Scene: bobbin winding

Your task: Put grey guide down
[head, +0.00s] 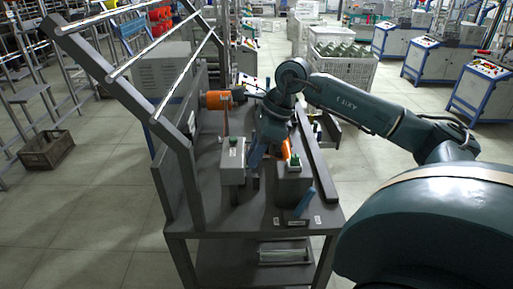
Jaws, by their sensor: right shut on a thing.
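My right arm reaches in from the right over the dark grey workbench (215,205). My right gripper (254,163) points down at the middle of the bench, between a grey post-like block (233,160) and a grey box (292,187). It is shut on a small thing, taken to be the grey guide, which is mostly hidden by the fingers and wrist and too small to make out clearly. My left gripper is out of view.
An orange bobbin (217,100) sits at the bench's far left, and another orange piece (287,148) is right of my gripper. A blue piece (304,202) lies near the front edge. A long dark bar (316,158) runs along the right. Slanted rails (135,60) overhang the left.

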